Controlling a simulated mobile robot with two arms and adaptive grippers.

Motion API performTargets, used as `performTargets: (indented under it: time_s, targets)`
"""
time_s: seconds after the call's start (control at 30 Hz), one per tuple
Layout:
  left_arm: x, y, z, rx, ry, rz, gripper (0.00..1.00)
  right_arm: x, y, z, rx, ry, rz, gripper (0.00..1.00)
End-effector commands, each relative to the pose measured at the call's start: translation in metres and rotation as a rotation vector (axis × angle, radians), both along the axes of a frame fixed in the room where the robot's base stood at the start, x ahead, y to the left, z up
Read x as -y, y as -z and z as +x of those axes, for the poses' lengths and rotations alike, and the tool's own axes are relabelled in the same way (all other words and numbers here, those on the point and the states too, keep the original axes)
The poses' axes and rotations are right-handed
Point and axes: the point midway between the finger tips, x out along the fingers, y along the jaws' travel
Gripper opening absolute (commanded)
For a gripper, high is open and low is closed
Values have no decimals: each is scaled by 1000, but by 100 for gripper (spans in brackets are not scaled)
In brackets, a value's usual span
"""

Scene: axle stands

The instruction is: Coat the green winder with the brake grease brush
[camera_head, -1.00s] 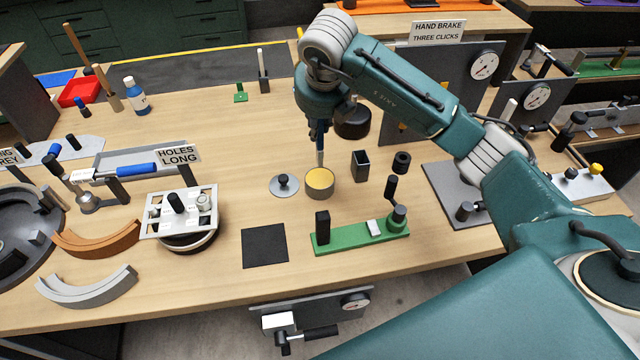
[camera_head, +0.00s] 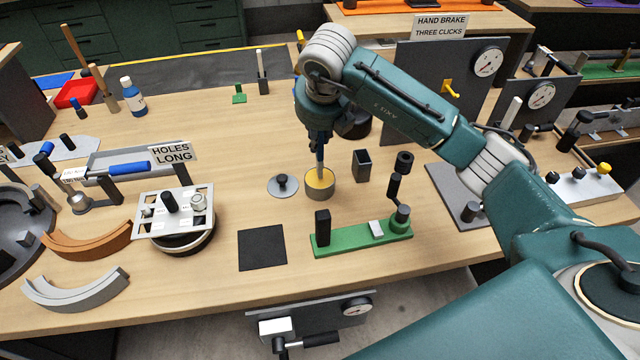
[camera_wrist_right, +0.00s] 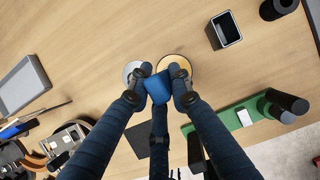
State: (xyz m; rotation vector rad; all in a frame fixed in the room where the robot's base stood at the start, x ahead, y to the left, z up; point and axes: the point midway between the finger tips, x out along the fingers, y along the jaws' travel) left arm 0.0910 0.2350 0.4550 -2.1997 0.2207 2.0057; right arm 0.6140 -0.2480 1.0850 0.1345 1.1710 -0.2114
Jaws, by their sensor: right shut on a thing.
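The green winder (camera_head: 345,241) is a green plate with dark posts, a white block and a black crank, standing right of the middle near the bench's front edge. It also shows in the right wrist view (camera_wrist_right: 229,118). My right gripper (camera_head: 317,144) points down and is shut on the blue handle of the brush (camera_wrist_right: 157,88). The brush's lower end is inside the round tin of yellow grease (camera_head: 321,192); its bristles are hidden there. The tin shows partly behind the gripper in the wrist view (camera_wrist_right: 176,63). My left gripper is not in view.
A round lid (camera_head: 283,187) lies left of the tin. An open black box (camera_head: 361,166) stands right of it. A black mat (camera_head: 262,248) lies left of the winder, and a hub with a white plate (camera_head: 174,214) stands farther left. Bare wood lies behind the tin.

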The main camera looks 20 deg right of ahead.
Motion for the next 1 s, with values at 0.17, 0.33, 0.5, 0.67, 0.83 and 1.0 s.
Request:
performTargets:
  time_s: [0.17,0.33,0.5,0.67,0.83,1.0]
  targets:
    - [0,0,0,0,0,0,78,0,0,0,0,0,0,0]
    - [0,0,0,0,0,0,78,0,0,0,0,0,0,0]
    - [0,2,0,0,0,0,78,0,2,0,0,0,0,0]
    - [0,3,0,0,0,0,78,0,4,0,0,0,0,0]
    - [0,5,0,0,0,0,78,0,5,0,0,0,0,0]
    - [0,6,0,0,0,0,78,0,7,0,0,0,0,0]
